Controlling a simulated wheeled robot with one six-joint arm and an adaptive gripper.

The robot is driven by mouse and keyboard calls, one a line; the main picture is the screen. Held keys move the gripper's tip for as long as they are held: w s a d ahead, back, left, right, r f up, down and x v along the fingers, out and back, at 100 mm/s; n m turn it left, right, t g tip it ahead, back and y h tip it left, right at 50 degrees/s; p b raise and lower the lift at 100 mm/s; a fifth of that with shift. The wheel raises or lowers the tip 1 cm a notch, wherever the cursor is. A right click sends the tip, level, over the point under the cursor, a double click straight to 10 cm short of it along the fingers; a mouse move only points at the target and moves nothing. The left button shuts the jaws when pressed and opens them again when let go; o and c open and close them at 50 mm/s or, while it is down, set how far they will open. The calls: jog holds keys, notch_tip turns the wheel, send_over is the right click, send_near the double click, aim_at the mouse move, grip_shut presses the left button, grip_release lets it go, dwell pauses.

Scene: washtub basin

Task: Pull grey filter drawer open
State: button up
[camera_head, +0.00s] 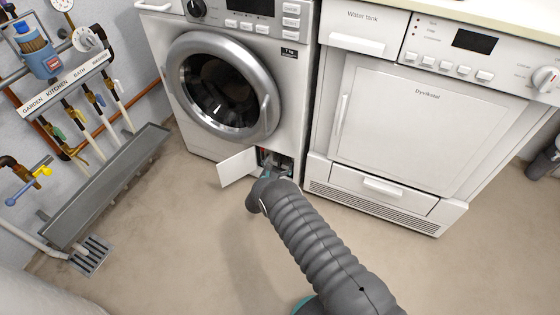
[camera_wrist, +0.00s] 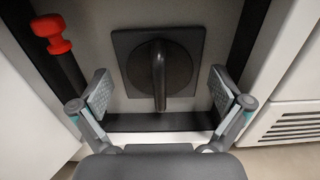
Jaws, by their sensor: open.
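The grey filter drawer (camera_wrist: 158,65) shows in the wrist view as a dark square plate with a round knob and an upright grip bar. It sits in the compartment at the lower right of the washing machine (camera_head: 232,80). My gripper (camera_wrist: 160,90) is open, one finger to the left and one to the right of the knob, both apart from the grip bar. In the head view my arm hides most of the gripper and the drawer at the compartment. The white compartment flap (camera_head: 238,167) stands open to the left.
A red-capped dark hose (camera_wrist: 52,35) is left of the drawer inside the compartment. A dryer (camera_head: 400,120) stands close on the right. A grey trough (camera_head: 105,180) and wall pipes are at the left. The floor (camera_head: 200,240) in front is clear.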

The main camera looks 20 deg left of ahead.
jog(key=shift+w, duration=0.3)
jog(key=c, duration=1.4)
jog(key=s, duration=0.7)
jog(key=s+a, duration=0.1)
jog(key=s, duration=0.3)
jog(key=shift+s, duration=0.35)
jog(key=shift+c, duration=0.2)
jog(key=o, duration=1.4)
jog(key=shift+o, duration=0.2)
jog(key=s, duration=1.2)
jog(key=shift+a, duration=0.4)
